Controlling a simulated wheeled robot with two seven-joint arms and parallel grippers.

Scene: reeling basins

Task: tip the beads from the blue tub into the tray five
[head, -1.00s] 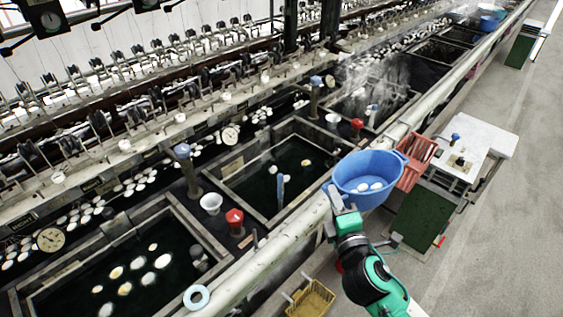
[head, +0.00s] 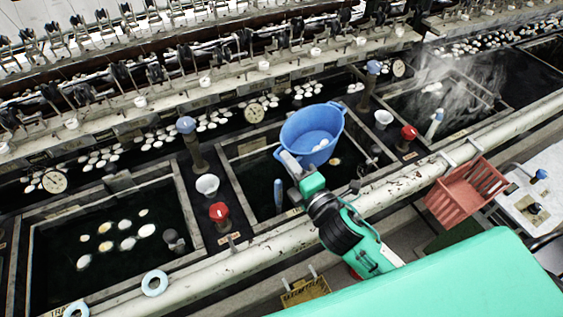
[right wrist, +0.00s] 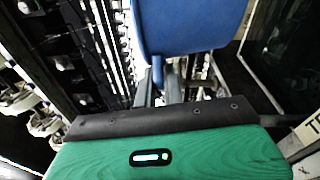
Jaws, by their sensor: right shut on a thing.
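The blue tub (head: 308,121) hangs over the dark middle basin (head: 250,183), slightly tilted, with a few white pieces (head: 321,144) in its bottom. My right gripper (head: 288,160) is shut on the near left edge of the tub. In the right wrist view the tub (right wrist: 190,25) fills the top, held between the fingers (right wrist: 160,82). I cannot tell which basin is tray five; no number is readable. My left gripper is out of view.
A left basin (head: 110,240) holds several floating pale pieces. A steaming basin (head: 450,100) lies to the right. Red-topped (head: 219,212) and blue-topped (head: 186,125) posts stand between basins. A red crate (head: 468,192) and yellow basket (head: 305,292) are nearer me.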

